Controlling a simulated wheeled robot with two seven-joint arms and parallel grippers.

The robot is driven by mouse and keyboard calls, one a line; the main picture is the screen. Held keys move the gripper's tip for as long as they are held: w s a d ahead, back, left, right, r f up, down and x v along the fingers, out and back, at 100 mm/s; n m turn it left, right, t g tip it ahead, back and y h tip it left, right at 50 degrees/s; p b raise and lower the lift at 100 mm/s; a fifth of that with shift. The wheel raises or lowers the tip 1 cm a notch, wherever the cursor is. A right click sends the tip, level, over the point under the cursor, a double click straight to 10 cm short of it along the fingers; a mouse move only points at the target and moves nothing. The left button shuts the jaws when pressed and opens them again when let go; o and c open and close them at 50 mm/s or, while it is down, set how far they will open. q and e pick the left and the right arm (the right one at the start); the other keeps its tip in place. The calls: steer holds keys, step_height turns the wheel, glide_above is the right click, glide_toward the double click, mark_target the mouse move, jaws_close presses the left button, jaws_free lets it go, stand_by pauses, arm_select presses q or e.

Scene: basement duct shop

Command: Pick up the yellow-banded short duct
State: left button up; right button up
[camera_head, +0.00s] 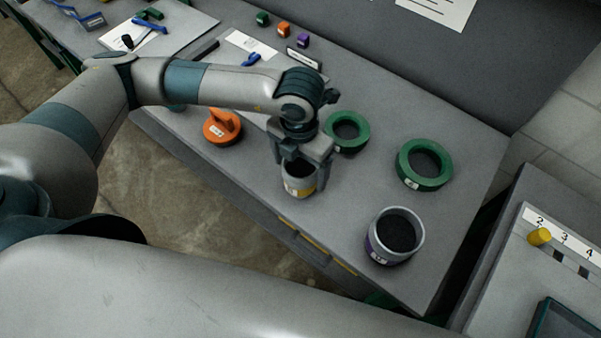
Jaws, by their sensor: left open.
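The yellow-banded short duct (299,188) is a small grey cylinder with a yellow band and a white label. It stands upright on the grey workbench (350,225) near its front edge. My left gripper (304,177) points down over the duct, with its fingers on either side of it. The gripper is open; whether a finger touches the duct I cannot tell. Part of the duct's rim and right side is hidden by the gripper. My right gripper is not in view.
A purple-banded duct (376,248) stands to the right. Two green rings (423,167) (361,129) lie behind. An orange handled piece (222,128) is at left. A side table (500,290) with a numbered strip and yellow peg (539,237) stands right of the bench.

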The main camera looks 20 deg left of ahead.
mark_target(300, 170)
arm_select(q)
steer(key=shift+f+p, duration=0.55)
steer(key=shift+f, duration=1)
steer(key=c, duration=1.3)
